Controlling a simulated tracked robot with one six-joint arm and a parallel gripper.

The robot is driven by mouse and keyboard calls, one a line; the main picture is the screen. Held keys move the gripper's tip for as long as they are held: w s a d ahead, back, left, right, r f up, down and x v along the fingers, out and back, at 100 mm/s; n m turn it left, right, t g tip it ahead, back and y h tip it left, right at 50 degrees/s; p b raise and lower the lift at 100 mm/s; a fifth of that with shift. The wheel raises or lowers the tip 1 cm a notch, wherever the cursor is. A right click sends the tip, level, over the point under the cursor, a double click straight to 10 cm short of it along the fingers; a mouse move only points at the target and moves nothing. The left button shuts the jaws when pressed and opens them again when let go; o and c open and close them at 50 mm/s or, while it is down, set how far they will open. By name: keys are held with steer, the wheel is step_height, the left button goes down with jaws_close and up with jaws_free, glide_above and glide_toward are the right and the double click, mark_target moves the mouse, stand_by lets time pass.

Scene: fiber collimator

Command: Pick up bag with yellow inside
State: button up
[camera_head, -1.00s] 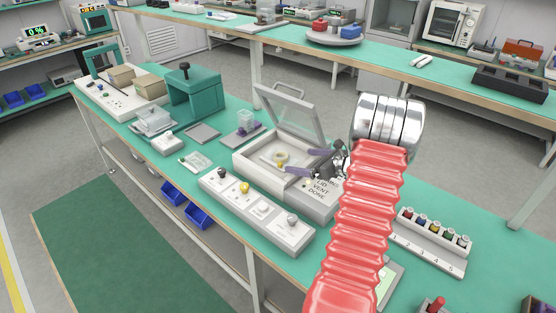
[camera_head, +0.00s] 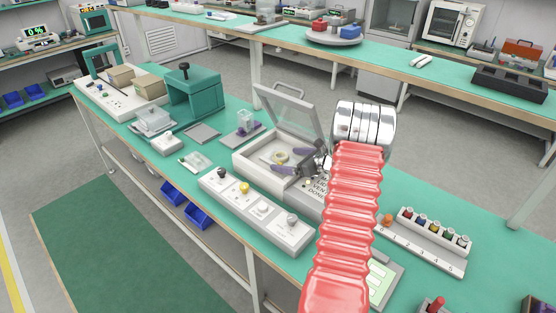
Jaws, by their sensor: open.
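An open-lidded white box (camera_head: 240,163) stands on the green bench. A pale yellow ring-shaped item (camera_head: 279,156) lies inside it; I cannot tell whether a clear bag surrounds it. My gripper (camera_head: 285,158) has purple fingers spread apart and reaches over the box from the right, with its fingers around or above the ring. Nothing shows as held. A small clear packet (camera_head: 195,161) lies on the bench left of the box; its contents are too small to tell.
The box's raised clear lid (camera_head: 290,108) stands behind my gripper. A white panel with knobs (camera_head: 256,211) lies in front. A rack of coloured caps (camera_head: 433,232) is at right. A clear container (camera_head: 245,122) on a purple-edged base stands behind left.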

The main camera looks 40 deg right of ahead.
steer(key=shift+x, duration=0.9)
steer(key=shift+c, duration=0.4)
steer(key=c, duration=1.1)
